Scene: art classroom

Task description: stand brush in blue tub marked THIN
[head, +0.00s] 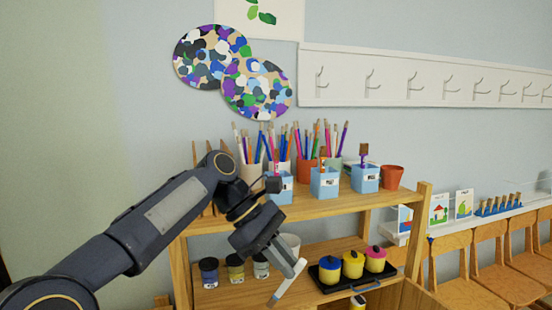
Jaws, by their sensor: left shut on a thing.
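My left gripper (284,268) hangs in front of the shelf unit, below its top board. Three light blue tubs stand along the front of the top board: a left one (281,190), partly hidden by my arm, a middle one (325,184) and a right one (365,179). Each has a small white label too small to read. A dark, broad-headed brush (364,152) stands in the right tub. My right gripper is not in view.
An empty-looking terracotta pot (392,177) is at the right end. On the lower shelf are paint jars (235,269) and a black tray (384,280) with blue, yellow and pink lidded pots. Wooden chairs (498,280) stand right.

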